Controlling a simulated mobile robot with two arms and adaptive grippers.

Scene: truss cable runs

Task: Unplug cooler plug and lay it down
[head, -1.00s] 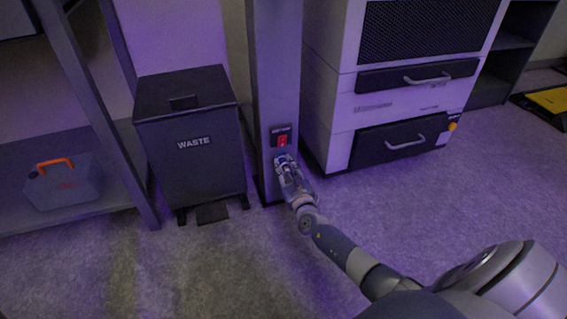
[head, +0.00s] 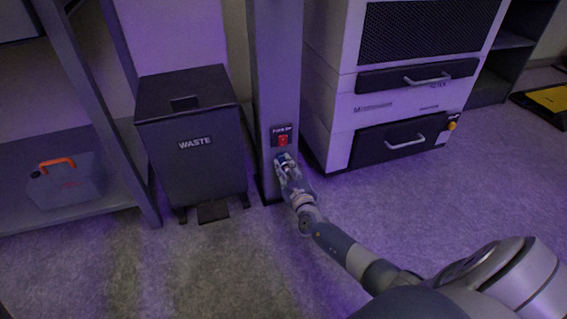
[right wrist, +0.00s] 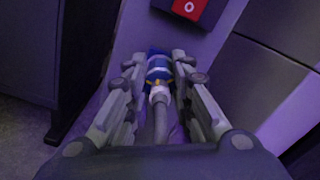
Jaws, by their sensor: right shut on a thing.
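The cooler plug (right wrist: 159,72) is blue with a white and yellow collar, and a grey cable runs back from it towards my wrist. My right gripper (right wrist: 160,68) is shut on it, one finger on each side, in the right wrist view. In the head view the right gripper (head: 286,163) is at the lower front of the grey post (head: 277,80), just below a red switch (head: 283,140). The fingers hide most of the plug there, and I cannot tell whether it is seated in a socket. My left gripper is not in view.
A dark waste bin (head: 190,150) stands left of the post. A white cabinet with dark drawers (head: 400,140) stands close on the right. A shelf with an orange-handled case (head: 65,185) is at the far left. The floor in front is clear.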

